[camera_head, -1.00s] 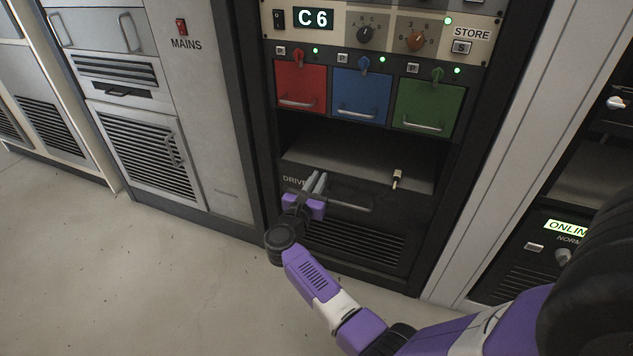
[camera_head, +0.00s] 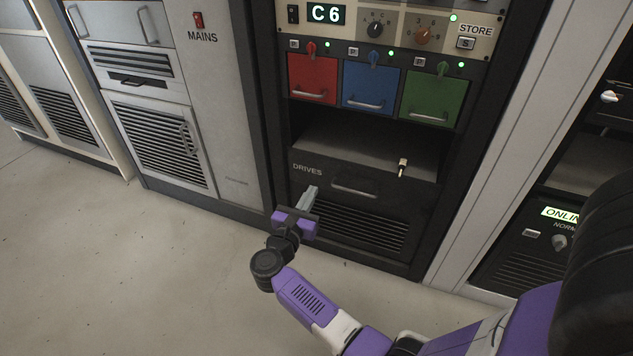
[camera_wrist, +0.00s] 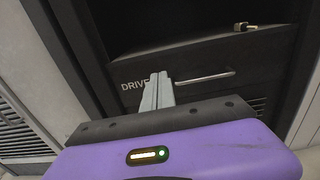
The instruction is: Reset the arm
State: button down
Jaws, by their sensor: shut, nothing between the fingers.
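My gripper (camera_head: 309,196) is purple with grey fingers. It is shut and empty, in front of the lower left part of the rack, just below the DRIVES label. In the wrist view its fingers (camera_wrist: 157,90) lie together, pointing at the drawer front. The DRIVES drawer (camera_head: 325,180) is dark with a bar handle (camera_head: 355,188). The handle also shows in the wrist view (camera_wrist: 205,77), to the right of the fingertips and apart from them.
Above the drawer is an open bay (camera_head: 345,150) with a small metal key-like piece (camera_head: 402,167) at its right front. Red (camera_head: 312,78), blue (camera_head: 370,88) and green (camera_head: 433,98) panels are closed above. A MAINS cabinet (camera_head: 220,110) stands left. The floor (camera_head: 130,270) at left is clear.

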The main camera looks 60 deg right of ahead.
jog(key=shift+a, duration=0.8)
